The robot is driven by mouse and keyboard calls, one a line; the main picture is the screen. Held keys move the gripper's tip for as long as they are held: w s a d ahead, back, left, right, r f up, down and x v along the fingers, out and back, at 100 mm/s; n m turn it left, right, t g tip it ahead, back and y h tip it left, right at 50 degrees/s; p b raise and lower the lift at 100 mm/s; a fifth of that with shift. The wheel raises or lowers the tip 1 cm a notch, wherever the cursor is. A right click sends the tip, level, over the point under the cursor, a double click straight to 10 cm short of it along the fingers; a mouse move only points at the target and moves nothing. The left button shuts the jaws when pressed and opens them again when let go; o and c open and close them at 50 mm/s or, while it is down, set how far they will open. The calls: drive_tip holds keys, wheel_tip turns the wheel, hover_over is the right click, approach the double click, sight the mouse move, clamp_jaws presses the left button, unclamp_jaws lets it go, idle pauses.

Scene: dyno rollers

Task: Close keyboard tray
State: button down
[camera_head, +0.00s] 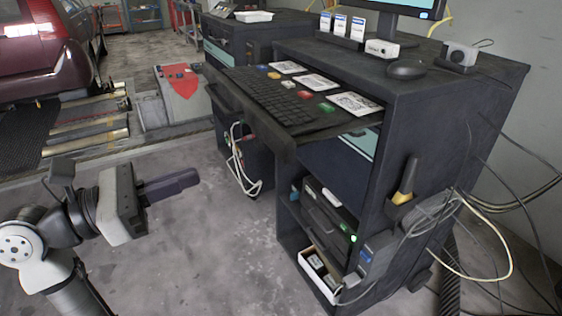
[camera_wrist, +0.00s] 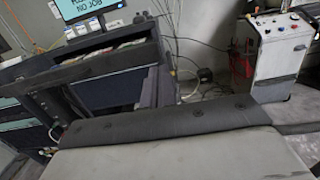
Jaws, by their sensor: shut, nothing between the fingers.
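The keyboard tray (camera_head: 262,128) is pulled out from the front of the dark cabinet desk (camera_head: 455,110). A black keyboard (camera_head: 278,98), cards and small coloured pieces lie on it. My gripper (camera_head: 194,179) is shut and empty, left of the tray and lower in the picture, pointing right. It is apart from the tray's front edge. In the wrist view, my gripper's pale housing and dark front part fill the bottom, and the desk (camera_wrist: 115,72) stands at upper left. I cannot make out the tray clearly there.
A monitor (camera_head: 400,8) and a mouse (camera_head: 407,69) are on the desk top. White cables (camera_head: 240,160) hang below the tray, and more cables hang at the desk's right side. The floor (camera_head: 190,245) before the desk is clear.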

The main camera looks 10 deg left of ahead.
drive_tip(key=f, duration=0.2)
drive_tip(key=y+p, duration=0.1)
drive_tip(key=p, duration=0.4)
approach(284, 157)
drive_tip(key=shift+g, duration=0.3)
drive_tip(key=x, duration=0.6)
drive_tip(key=shift+w+a+r, duration=0.1)
drive_tip(key=shift+r, duration=0.2)
drive_tip(key=shift+w+d+f, duration=0.15)
drive_tip(key=shift+w+d, duration=0.1)
drive_tip(key=shift+d, duration=0.15)
drive_tip(key=b+x, duration=0.3)
drive_tip(key=x, duration=2.1)
drive_tip(key=shift+w+r+b, duration=0.1)
drive_tip(key=shift+r+b, duration=0.15)
drive_tip(key=shift+b, duration=0.1)
